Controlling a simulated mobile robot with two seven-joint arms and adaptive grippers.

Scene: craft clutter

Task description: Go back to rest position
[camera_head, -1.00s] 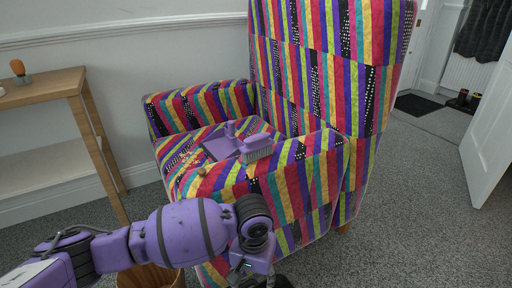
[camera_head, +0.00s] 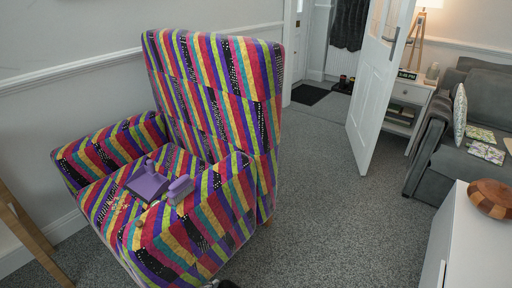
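Neither gripper's fingers can be made out. Only a small dark piece of my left arm or gripper shows at the bottom edge of the head view, below the armchair. The striped patchwork armchair (camera_head: 213,75) stands at the left. A purple dustpan (camera_head: 147,183) lies on its seat. A purple hand brush (camera_head: 180,190) rests beside the dustpan, near the chair's front arm. Small crumb-like bits (camera_head: 119,203) are scattered on the seat.
Open grey carpet (camera_head: 325,215) lies right of the armchair. A white door (camera_head: 379,85) stands open behind it. A grey sofa (camera_head: 462,150) and a white cabinet (camera_head: 478,245) bearing a wooden bowl (camera_head: 491,198) are at the right. A wooden shelf leg (camera_head: 30,235) stands at left.

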